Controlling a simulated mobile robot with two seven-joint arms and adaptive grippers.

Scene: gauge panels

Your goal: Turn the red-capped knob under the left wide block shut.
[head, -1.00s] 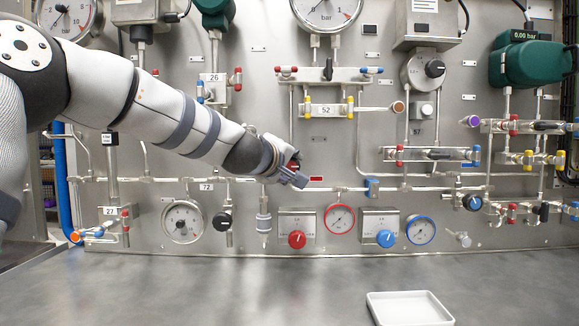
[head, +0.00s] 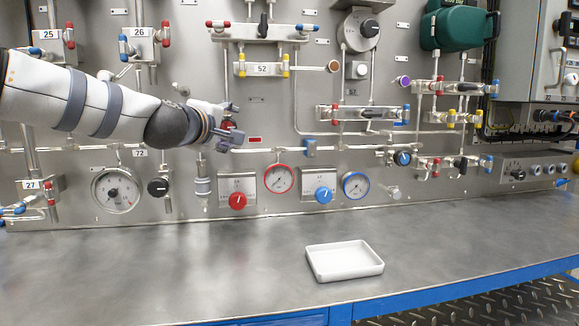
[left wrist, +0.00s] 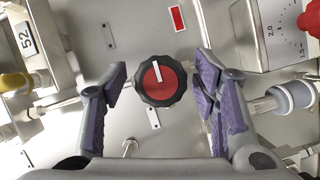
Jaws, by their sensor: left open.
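The red-capped knob (left wrist: 162,80) has a black ribbed rim and a white pointer line, aimed up and slightly left in the left wrist view. My left gripper (left wrist: 161,70) is open, with one purple-padded finger on each side of the knob and visible gaps between. In the head view, my left gripper (head: 228,125) is at the panel, and a bit of red shows between its fingers. The left wide block (head: 265,31), with red handles left and blue handles right, is higher on the panel. My right gripper is not in view.
The block labelled 52 (head: 265,68) is above my gripper. A small red plate (head: 254,140) is just right of it. A red dial knob (head: 237,200) and gauges are below. A white tray (head: 345,260) stands on the otherwise clear bench (head: 200,275).

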